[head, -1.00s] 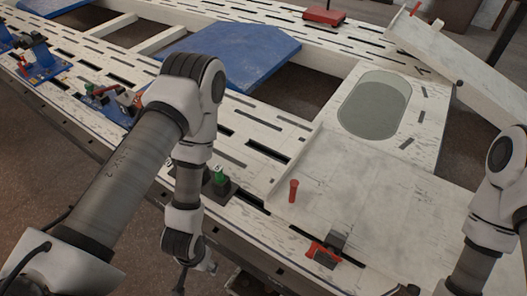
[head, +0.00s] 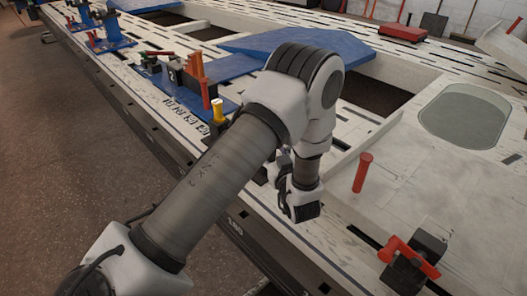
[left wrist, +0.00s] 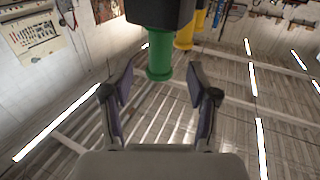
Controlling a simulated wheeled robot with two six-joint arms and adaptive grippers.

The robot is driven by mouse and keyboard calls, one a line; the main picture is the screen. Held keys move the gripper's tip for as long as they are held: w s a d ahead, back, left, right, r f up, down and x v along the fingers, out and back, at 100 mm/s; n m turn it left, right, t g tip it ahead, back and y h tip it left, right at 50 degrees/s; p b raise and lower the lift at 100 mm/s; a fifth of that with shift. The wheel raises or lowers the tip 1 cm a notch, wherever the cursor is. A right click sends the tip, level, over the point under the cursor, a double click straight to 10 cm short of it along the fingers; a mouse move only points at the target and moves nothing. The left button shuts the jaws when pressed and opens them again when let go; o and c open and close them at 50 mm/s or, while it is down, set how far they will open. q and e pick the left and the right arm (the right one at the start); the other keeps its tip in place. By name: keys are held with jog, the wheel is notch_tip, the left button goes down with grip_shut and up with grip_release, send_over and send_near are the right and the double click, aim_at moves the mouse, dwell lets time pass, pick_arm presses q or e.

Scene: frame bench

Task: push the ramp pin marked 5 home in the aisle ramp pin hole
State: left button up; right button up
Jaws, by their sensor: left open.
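My left gripper (left wrist: 160,80) is open in the left wrist view. Its two fingers stand on either side of the end of a green pin (left wrist: 159,58), apart from it. The pin comes out of a dark block (left wrist: 160,12). In the head view my left arm hides the green pin and most of the gripper. A red pin (head: 362,173) stands upright on the white ramp panel (head: 400,190), right of my left wrist, with much of its length above the surface. I can read no 5 on any pin and cannot make out the pin hole. My right gripper is not in view.
A yellow pin (head: 218,112) stands left of my forearm and also shows in the left wrist view (left wrist: 184,36). Orange-red pins (head: 196,66) stand behind it. A red and black clamp (head: 410,262) sits front right. A blue ramp plate (head: 345,42) lies behind my arm.

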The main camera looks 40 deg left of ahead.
pick_arm(q)
jog(key=b+x, duration=0.1)
jog(key=x, duration=0.1)
jog(key=b+x, duration=0.2)
jog(key=x, duration=0.1)
jog(key=shift+w+a+f, duration=0.15)
jog(key=shift+a+f, duration=0.15)
jog(key=shift+w+a+r, duration=0.1)
jog(key=shift+w+a, duration=0.1)
jog(key=shift+a, duration=0.05)
jog(key=shift+r, duration=0.15)
grip_shut()
